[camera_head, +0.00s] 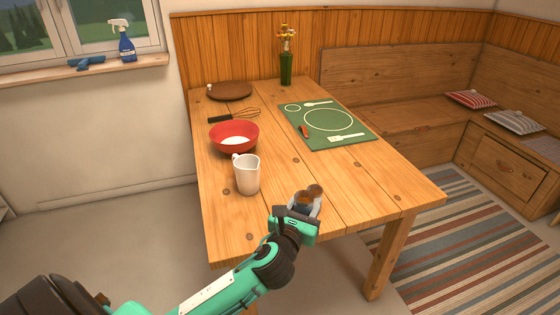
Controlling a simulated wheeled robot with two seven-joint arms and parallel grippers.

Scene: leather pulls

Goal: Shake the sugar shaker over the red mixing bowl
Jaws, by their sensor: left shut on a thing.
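The red mixing bowl (216,141) stands on the left side of the wooden table, with something white inside it. My left gripper (305,204) is over the table's near edge, to the right of and nearer than the bowl. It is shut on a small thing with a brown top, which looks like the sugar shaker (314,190). The gripper hides most of the shaker's body, so I cannot tell if it touches the table. The shaker is well apart from the bowl. My right gripper is not in view.
A white mug (247,175) stands between the bowl and my left gripper. A whisk (233,116) and a round brown board (229,91) lie behind the bowl. A green mat (355,135) lies to the right, with a green vase (286,69) at the back. The table's front middle is clear.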

